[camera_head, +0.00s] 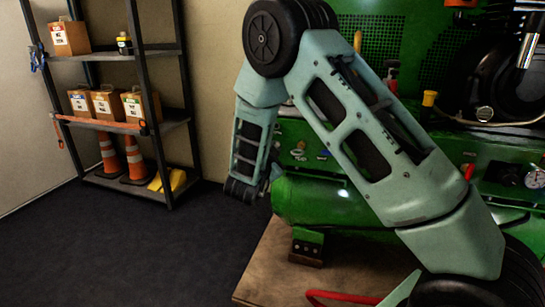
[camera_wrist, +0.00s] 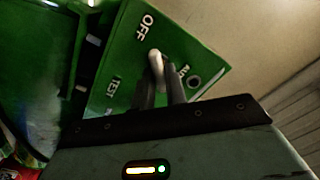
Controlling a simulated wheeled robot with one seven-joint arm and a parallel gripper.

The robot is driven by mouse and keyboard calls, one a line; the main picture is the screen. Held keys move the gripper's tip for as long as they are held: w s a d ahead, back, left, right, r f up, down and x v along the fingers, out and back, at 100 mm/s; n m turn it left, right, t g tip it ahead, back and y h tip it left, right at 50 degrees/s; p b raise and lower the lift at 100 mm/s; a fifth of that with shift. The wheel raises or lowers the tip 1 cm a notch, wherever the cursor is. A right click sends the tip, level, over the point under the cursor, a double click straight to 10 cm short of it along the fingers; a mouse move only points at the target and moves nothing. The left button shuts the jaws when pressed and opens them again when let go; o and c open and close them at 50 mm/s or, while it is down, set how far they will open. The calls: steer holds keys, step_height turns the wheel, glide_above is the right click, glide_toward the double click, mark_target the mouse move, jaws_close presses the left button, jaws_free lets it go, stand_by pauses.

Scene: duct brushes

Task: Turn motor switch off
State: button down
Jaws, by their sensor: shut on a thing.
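In the wrist view a green panel (camera_wrist: 118,70) carries the labels OFF, TEST and a partly hidden AUTO. The motor switch (camera_wrist: 155,57) shows a pale grey tip between the OFF and AUTO labels. My gripper (camera_wrist: 160,78) is shut on the switch, with its two dark fingers reaching up to it from below in the picture. The fingers hide the lower part of the switch, so I cannot tell exactly which label it points to. In the head view my arm hides the switch and the gripper.
In the head view a green machine with a tank (camera_head: 320,200) stands on a wooden base (camera_head: 262,262). A black shelf (camera_head: 140,52) on the left holds boxes and orange cones. A red hose (camera_head: 340,296) lies low in front. The dark floor (camera_head: 120,250) on the left is clear.

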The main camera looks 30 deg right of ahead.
steer(key=m+b, duration=0.5)
steer(key=b, duration=0.1)
steer(key=m+b, duration=0.3)
steer(key=shift+s+f+m, duration=0.1)
steer(key=shift+f+m, duration=0.2)
steer(key=shift+f, duration=0.1)
steer(key=shift+m+b, duration=0.3)
steer(key=shift+r, duration=0.1)
steer(key=c, duration=1.5)
jaws_free()
steer(key=shift+o, duration=0.2)
steer(key=p+v, duration=0.4)
steer(key=v, duration=1.3)
steer(key=shift+a, duration=0.2)
steer(key=shift+s, duration=0.15)
